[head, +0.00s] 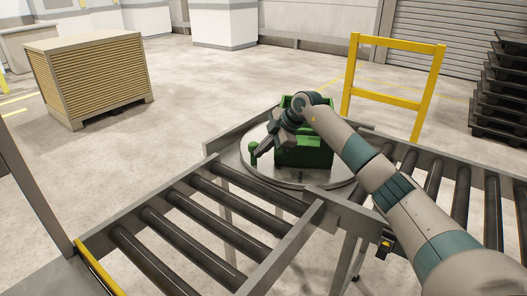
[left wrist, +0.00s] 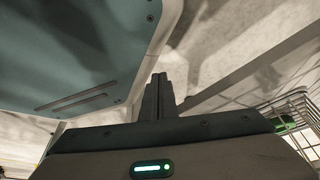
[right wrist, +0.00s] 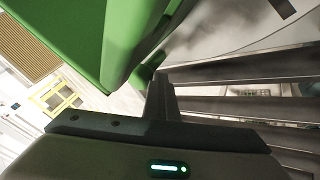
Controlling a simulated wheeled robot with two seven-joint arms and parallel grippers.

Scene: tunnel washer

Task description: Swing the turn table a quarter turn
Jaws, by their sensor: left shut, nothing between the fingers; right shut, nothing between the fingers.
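The turn table (head: 262,169) is a round grey metal plate set in a square frame between two roller conveyors. A green crate (head: 304,153) stands on it, and a short green handle (head: 253,150) stands up at its left edge. My right gripper (head: 262,141) is shut, close to the handle and left of the crate; I cannot tell whether it touches the handle. In the right wrist view the crate (right wrist: 85,35) fills the upper left, beside the shut fingers (right wrist: 160,88). My left gripper (left wrist: 158,92) is shut and empty in the left wrist view, outside the head view.
A roller conveyor (head: 185,228) runs toward me at the lower left, and another (head: 455,190) runs off to the right. A yellow rail frame (head: 393,42) stands behind. A wooden crate (head: 95,75) and dark stacked pallets (head: 500,95) stand apart on open floor.

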